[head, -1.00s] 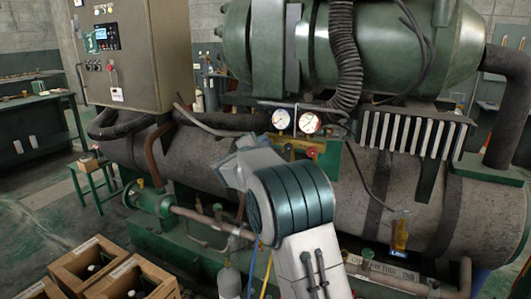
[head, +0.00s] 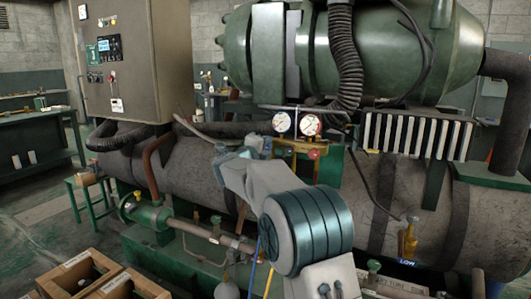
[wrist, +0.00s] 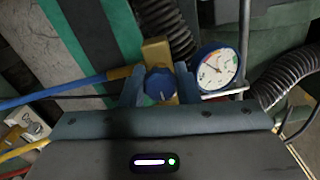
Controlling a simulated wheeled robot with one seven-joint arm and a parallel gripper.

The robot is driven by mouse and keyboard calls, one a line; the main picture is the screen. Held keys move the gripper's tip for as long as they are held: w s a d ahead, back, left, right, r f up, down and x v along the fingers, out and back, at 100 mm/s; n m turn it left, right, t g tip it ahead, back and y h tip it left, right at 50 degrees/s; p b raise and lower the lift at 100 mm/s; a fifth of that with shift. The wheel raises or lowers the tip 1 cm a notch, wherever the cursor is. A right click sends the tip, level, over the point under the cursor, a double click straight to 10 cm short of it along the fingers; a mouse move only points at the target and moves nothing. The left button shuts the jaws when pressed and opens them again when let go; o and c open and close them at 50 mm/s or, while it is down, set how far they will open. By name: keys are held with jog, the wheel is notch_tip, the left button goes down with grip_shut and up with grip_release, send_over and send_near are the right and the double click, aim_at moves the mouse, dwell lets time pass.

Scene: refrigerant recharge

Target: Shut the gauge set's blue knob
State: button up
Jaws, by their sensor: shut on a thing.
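The gauge set's brass body (head: 297,148) sits below two round dials on the green machine in the head view. Its blue knob (wrist: 159,84) shows in the wrist view, between the two fingers of my gripper (wrist: 160,88). My gripper is shut on this knob. In the head view my gripper (head: 256,146) is at the left end of the brass body and hides the blue knob. The blue-rimmed gauge (wrist: 218,67) is just right of my fingers in the wrist view. A red knob (head: 314,154) sits at the body's right end.
A blue hose (wrist: 60,101) runs left from the brass fitting, with a yellow hose (wrist: 22,150) below it. A ribbed black hose (wrist: 288,88) is at the right. A grey control cabinet (head: 140,60) stands left of the gauges. Open wooden crates (head: 80,275) stand at lower left.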

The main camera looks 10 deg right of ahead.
jog(key=shift+m, duration=0.4)
jog(key=o, duration=1)
jog(key=shift+c, duration=0.2)
jog(key=v, duration=1.3)
jog(key=shift+s+a, duration=0.25)
jog(key=shift+s, duration=0.1)
